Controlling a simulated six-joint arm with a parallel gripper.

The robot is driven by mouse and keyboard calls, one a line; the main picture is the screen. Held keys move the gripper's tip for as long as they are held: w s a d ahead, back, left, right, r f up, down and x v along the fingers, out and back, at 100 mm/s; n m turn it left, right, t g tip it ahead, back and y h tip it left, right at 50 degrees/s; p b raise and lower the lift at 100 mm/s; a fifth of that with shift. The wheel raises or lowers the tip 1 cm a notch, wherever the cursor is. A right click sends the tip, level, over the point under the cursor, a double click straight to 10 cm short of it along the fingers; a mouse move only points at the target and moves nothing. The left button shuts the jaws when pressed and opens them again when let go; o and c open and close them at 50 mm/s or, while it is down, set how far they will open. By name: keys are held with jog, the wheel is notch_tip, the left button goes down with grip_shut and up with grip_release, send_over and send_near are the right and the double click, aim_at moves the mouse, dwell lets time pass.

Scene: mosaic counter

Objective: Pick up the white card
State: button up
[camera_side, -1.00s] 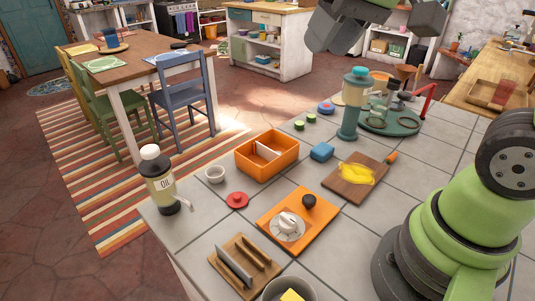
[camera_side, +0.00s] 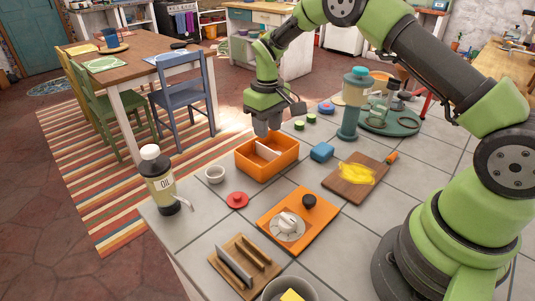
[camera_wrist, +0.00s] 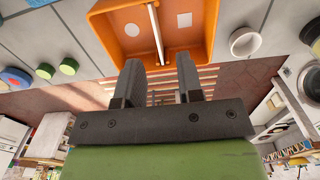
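The white card (camera_side: 267,150) stands as a thin upright strip across the middle of the orange box (camera_side: 256,171), splitting it in two. My gripper (camera_side: 267,130) is above the back edge of the box in the side view, pointing down. In the wrist view its two fingers (camera_wrist: 159,75) are apart with nothing between them. The card is ahead of the gap, apart from both fingers.
An oil bottle (camera_side: 161,182) stands at the counter's left edge. Green discs (camera_side: 299,125) lie behind; an orange board (camera_side: 274,228) is in front.

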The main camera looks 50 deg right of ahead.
aim_at(269, 149)
jog(key=f, duration=0.7)
jog(key=shift+s+d+f, duration=0.15)
jog(key=shift+d+f, duration=0.05)
jog(key=shift+f, duration=0.1)
grip_shut()
